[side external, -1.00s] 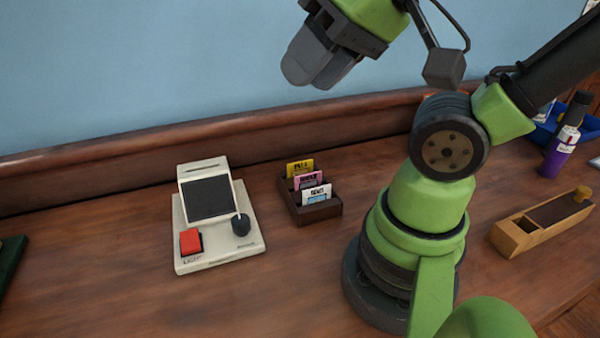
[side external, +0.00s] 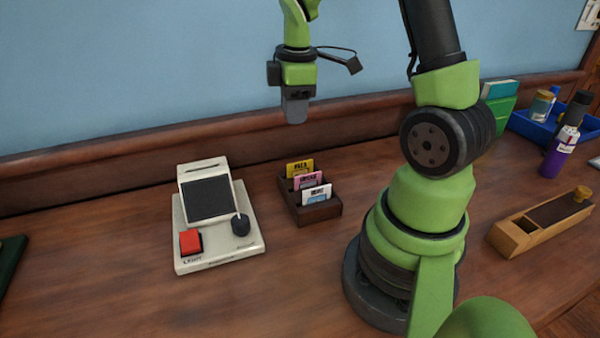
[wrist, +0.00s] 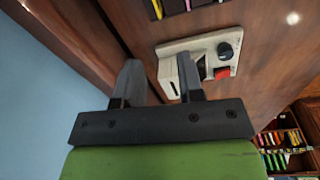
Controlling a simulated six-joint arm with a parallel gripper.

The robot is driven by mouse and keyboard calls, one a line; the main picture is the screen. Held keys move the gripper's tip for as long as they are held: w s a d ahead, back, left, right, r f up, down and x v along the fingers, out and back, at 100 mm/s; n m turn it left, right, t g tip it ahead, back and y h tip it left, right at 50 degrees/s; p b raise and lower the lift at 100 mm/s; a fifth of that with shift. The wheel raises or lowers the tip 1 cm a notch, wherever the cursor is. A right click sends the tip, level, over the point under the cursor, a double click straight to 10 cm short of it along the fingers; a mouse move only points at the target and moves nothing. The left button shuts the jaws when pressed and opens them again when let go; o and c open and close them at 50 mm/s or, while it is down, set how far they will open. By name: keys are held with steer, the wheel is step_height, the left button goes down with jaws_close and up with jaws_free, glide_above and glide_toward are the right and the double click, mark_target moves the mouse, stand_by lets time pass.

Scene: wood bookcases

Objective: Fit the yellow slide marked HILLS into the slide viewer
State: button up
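The yellow slide (side external: 299,168) stands upright in the back slot of a small dark wooden rack (side external: 323,213); its lettering is too small to read surely. The slide viewer (side external: 222,252) is a cream device left of the rack, with a dark screen, a red button, a black knob and a slot on top. It also shows in the wrist view (wrist: 165,54). My gripper (side external: 295,115) points down, above and behind the rack, well clear of it. In the wrist view its two fingers (wrist: 158,72) are apart, with nothing between them.
A pink slide (side external: 307,181) and a white slide (side external: 316,194) stand in front of the yellow one. A wooden plane-like box (side external: 540,222), a purple bottle (side external: 560,153) and a blue tray (side external: 520,125) lie right of my base. The desk between viewer and rack is clear.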

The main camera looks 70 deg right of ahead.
step_height(320, 180, down, 3)
steer(key=d+n, duration=0.1)
steer(key=d, duration=0.1)
glide_above(300, 162)
steer(key=shift+n+g, duration=0.3)
steer(key=shift+g, duration=0.1)
steer(key=f, duration=0.4)
steer(key=shift+d+f, duration=0.25)
steer(key=shift+f, duration=0.1)
step_height(300, 162, down, 6)
steer(key=shift+a+r, duration=0.15)
jaws_close()
